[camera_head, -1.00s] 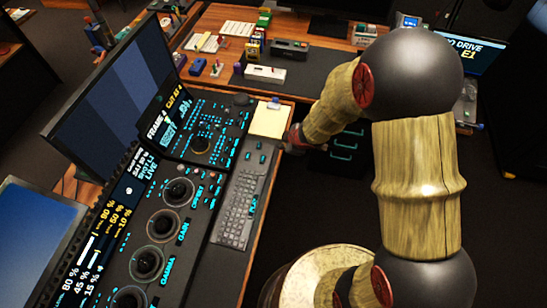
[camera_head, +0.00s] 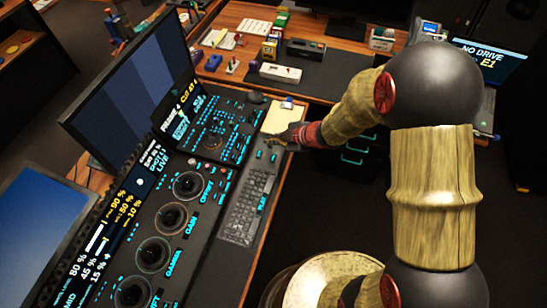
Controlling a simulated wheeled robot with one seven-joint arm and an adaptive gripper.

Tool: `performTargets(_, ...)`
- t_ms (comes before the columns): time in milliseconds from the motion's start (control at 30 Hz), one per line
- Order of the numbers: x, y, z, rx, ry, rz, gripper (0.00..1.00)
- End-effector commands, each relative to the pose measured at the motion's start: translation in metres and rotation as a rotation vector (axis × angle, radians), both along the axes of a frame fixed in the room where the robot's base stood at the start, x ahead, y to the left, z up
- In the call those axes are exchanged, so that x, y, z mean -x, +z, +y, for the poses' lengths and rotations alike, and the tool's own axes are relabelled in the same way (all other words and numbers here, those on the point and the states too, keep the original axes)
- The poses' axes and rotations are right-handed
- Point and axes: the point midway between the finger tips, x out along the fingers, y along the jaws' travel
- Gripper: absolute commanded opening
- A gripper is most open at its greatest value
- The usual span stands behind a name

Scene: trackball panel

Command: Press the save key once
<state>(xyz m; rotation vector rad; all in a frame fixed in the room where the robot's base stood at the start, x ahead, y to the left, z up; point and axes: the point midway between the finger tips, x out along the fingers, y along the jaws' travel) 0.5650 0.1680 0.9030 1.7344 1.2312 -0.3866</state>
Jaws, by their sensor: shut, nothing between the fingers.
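The control panel (camera_head: 205,215) runs diagonally through the picture, with several trackballs in round rings and cyan-lit keys. A dark keyboard (camera_head: 243,212) lies along its right side, with one cyan "PLAY" legend readable. A few small separate cyan-marked keys (camera_head: 261,155) sit just above the keyboard. No legend reading "save" is legible, so I cannot tell which key it is. My gripper (camera_head: 270,138) is shut and empty. It is just above and right of those small keys in the picture, beside the notepad; I cannot tell whether it touches anything.
A pale notepad (camera_head: 279,116) lies at the desk's far end, partly covered by my gripper. Monitors (camera_head: 130,95) stand behind the panel on the left. Another desk (camera_head: 335,85) with boxes and small devices is beyond. Dark floor lies right of the panel.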

Motion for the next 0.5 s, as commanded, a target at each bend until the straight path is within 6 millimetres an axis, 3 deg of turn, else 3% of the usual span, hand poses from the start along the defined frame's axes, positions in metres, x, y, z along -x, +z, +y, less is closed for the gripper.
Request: performTargets(500,0.0,-0.057,0.0,0.0,-0.001,0.001,0.0)
